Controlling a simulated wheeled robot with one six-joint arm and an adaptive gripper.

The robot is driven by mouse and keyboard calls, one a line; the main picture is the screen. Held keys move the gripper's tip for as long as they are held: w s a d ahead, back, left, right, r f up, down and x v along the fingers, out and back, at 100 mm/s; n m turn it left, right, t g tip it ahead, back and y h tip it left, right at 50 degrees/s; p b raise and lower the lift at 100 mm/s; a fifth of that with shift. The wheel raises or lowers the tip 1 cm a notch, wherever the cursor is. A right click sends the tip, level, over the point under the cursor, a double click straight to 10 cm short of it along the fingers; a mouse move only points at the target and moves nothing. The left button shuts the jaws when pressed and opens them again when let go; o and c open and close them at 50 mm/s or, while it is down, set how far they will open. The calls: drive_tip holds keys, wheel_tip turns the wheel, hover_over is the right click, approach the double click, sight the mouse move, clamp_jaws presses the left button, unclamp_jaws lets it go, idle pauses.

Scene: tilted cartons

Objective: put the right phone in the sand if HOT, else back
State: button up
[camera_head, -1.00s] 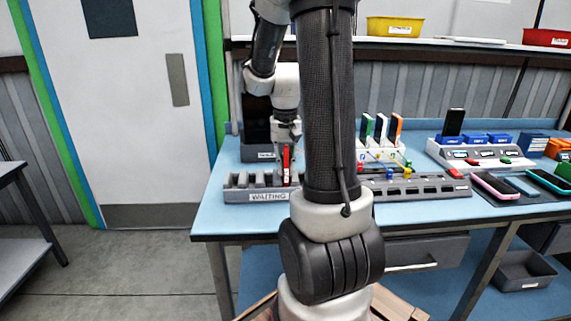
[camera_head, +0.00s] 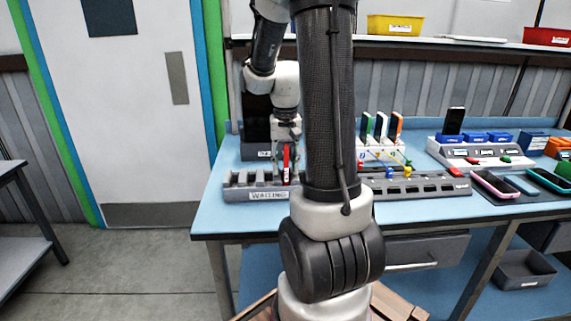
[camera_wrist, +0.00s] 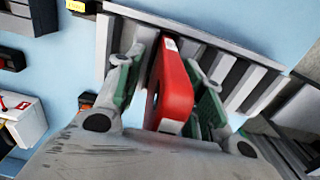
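A red phone (camera_wrist: 174,92) stands on edge in the grey rack labelled WAITING (camera_head: 240,194). In the head view the red phone (camera_head: 286,158) shows as a thin upright strip at the rack's right part. My gripper (camera_wrist: 168,100) is around it, with one green-padded finger on each side. The pads are close to the phone, but I cannot tell whether both touch it. Its face and any HOT sign are not readable. The sand is not identifiable in view. My arm hides the rack's right end.
A grey slotted rack (camera_head: 425,188) lies to the right. A white stand (camera_head: 375,154) holds several upright phones. Further right are a console with a dark phone (camera_head: 453,121) and phones on a mat (camera_head: 496,186). A dark bin (camera_head: 255,148) stands behind the WAITING rack.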

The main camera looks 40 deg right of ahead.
wheel_tip(320, 180, up, 12)
drive_tip(key=shift+f, duration=0.1)
idle(0.4)
wheel_tip(320, 180, up, 7)
idle(0.6)
